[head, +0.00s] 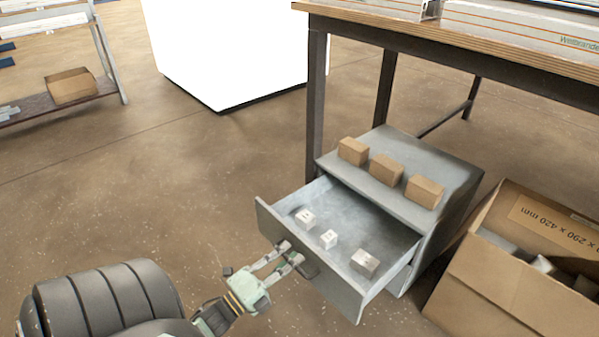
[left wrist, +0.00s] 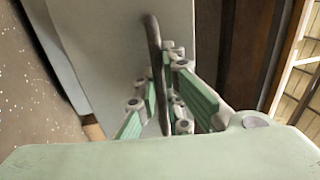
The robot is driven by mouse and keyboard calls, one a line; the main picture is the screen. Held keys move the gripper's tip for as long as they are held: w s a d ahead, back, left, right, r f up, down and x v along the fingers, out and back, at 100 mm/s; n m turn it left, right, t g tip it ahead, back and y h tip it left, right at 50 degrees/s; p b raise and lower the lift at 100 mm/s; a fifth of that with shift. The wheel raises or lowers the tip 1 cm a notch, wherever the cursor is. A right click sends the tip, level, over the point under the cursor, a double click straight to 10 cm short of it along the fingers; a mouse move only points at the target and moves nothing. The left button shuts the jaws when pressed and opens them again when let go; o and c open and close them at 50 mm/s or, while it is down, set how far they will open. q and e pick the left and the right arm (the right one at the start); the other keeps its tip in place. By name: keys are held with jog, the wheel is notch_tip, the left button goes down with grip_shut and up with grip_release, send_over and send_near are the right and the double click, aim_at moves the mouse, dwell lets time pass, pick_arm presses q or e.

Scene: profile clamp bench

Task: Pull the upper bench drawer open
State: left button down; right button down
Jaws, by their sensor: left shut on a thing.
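The upper bench drawer (head: 335,240) is a grey metal drawer, pulled well out of the grey cabinet (head: 455,170) under the bench. My right gripper is not in view.
Three brown boxes (head: 386,170) stand on the cabinet top. An open cardboard box (head: 500,285) stands right of the cabinet. The wooden bench top (head: 480,65) with dark legs is above. Floor left of the drawer is clear, up to a shelf (head: 60,108) and a white block (head: 225,50).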

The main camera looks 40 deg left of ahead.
pick_arm(q)
jog(key=shift+s, duration=0.4)
jog(key=c, duration=2.1)
grip_release()
jog(key=v, duration=1.2)
